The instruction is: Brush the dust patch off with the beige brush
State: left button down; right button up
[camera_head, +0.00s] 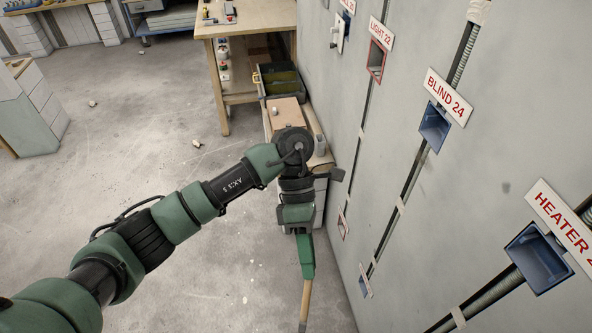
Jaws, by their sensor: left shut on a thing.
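My left arm reaches in from the left, and its left gripper (306,268) hangs in front of the grey wall, pointing down in the picture. It is shut on a thin beige stick, which looks like the handle of the beige brush (304,304). The stick runs down from the fingers, and I cannot make out bristles. A small dark grey smudge, which looks like the dust patch (506,187), is on the wall at right, between the BLIND 24 and HEATER signs. The brush is well left of it and apart from it. My right gripper is not in view.
The wall (480,120) carries conduits and open blue boxes, one under the BLIND 24 sign (449,97) and one beside the HEATER sign (566,226). A wooden workbench (250,22) stands behind. The concrete floor at left is mostly clear, with a few small scraps.

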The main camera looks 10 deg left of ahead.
pick_arm(q)
jog(key=w+a+r+n+t+h+p, duration=0.1)
jog(key=w+a+r+n+t+h, duration=0.1)
jog(key=w+r+n+t+h, duration=0.65)
jog(key=w+a+r+n+t+h, duration=0.3)
jog(key=n+t, duration=0.6)
jog(key=n, duration=0.7)
jog(key=w+d+h, duration=0.1)
jog(key=w+d, duration=0.2)
jog(key=d, duration=0.3)
jog(key=shift+d+f, duration=0.2)
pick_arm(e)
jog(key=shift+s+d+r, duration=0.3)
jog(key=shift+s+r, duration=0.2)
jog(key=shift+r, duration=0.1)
pick_arm(q)
jog(key=shift+w+d, duration=0.2)
jog(key=shift+d, duration=0.15)
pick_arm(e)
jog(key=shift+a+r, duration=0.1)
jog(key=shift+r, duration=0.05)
pick_arm(q)
jog(key=shift+s+p, duration=0.15)
jog(key=shift+p, duration=0.25)
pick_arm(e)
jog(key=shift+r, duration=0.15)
